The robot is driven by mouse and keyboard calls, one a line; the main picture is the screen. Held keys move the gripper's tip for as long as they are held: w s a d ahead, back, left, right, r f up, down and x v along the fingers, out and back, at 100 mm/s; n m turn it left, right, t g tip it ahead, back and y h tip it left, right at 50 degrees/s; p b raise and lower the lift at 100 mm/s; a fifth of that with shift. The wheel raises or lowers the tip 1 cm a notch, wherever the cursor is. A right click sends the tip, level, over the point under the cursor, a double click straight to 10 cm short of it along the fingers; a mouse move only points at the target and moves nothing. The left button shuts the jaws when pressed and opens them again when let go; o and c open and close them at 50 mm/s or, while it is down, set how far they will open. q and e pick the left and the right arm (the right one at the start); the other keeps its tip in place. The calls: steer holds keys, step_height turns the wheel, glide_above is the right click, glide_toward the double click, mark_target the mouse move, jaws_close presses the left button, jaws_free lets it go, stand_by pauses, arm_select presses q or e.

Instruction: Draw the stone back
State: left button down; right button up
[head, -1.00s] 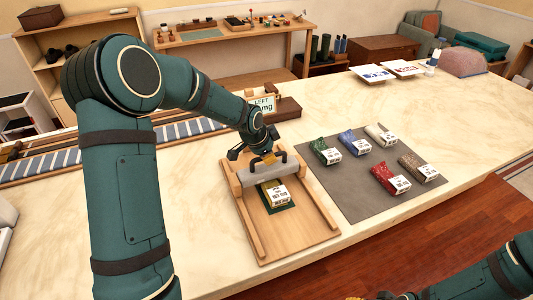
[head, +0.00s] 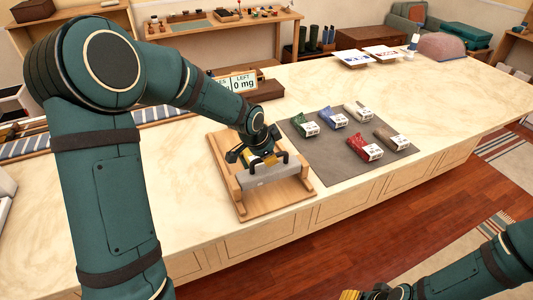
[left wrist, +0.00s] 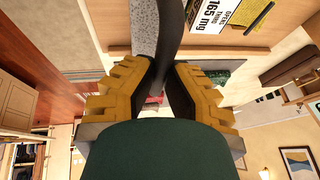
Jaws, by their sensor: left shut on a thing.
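The stone (head: 270,176), a grey speckled block with a dark bar handle (head: 265,164), lies across a wooden board (head: 250,210) with side rails, near the board's front end. My left gripper (head: 262,158) is shut on the handle. In the left wrist view its yellow-padded fingers (left wrist: 160,88) close around the dark handle, with the stone (left wrist: 145,28) beyond. A packet with a white label reading "165 mg" (left wrist: 215,17) lies beside the stone; the head view hides it. My right gripper (head: 362,294) is at the bottom edge, mostly cut off, its jaw state unclear.
A grey mat (head: 340,165) right of the board holds several labelled packets, including a red one (head: 365,149) and a blue one (head: 332,118). A sign reading "LEFT" and "0 mg" (head: 241,83) stands behind.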

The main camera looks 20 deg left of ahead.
arm_select(q)
steer(key=shift+s+d+f, duration=0.25)
steer(key=shift+s+d, duration=0.25)
steer(key=c, duration=0.9)
jaws_free()
steer(key=shift+d, duration=0.1)
steer(key=shift+c, duration=0.2)
steer(key=shift+r, duration=0.15)
steer(key=shift+r, duration=0.2)
steer(key=v, duration=1.1)
steer(key=shift+s+r, duration=0.15)
steer(key=shift+r, duration=0.1)
